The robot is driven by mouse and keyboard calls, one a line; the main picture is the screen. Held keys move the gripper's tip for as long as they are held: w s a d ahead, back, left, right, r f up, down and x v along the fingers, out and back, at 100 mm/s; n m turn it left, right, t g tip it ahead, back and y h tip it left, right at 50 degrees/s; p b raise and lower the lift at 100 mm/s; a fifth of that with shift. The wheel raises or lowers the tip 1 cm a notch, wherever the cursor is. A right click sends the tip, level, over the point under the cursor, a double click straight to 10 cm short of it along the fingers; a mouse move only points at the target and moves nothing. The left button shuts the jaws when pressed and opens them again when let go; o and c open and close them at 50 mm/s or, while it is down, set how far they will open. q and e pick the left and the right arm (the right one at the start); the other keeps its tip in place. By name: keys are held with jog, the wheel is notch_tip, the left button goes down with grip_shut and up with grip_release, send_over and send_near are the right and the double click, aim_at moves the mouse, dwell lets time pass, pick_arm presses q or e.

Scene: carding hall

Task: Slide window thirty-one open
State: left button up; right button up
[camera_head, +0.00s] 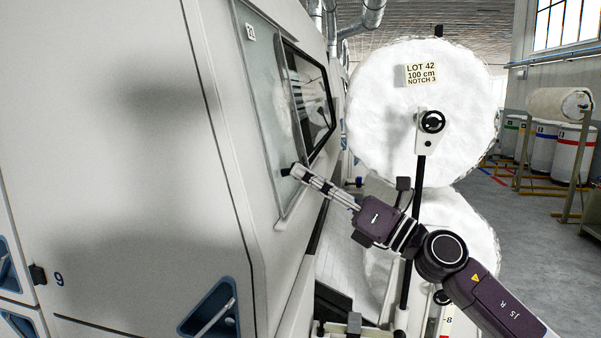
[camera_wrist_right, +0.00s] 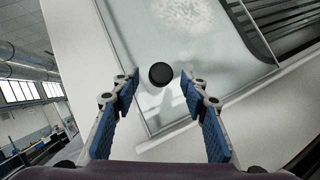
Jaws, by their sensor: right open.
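The window is a tall clear pane (camera_head: 262,110) on the slanted white machine front, with a small label near its top that I cannot read surely. A dark opening (camera_head: 318,95) shows to the right of the pane's edge. A round black knob (camera_wrist_right: 160,74) sits on the pane. My right gripper (camera_head: 294,171) is at the pane's lower part and hides most of the knob in the head view. In the wrist view the right gripper (camera_wrist_right: 160,82) is open, its fingertips either side of the knob, with visible gaps. My left gripper is not in view.
A large white roll (camera_head: 385,115) with a "LOT 42" sign stands close right of the machine, behind my right arm. A second roll (camera_head: 465,220) sits below it. A blue recessed handle (camera_head: 212,308) is low on the machine. Grey floor (camera_head: 540,250) is open at right.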

jog(key=v, duration=0.9)
jog(key=shift+r, duration=0.1)
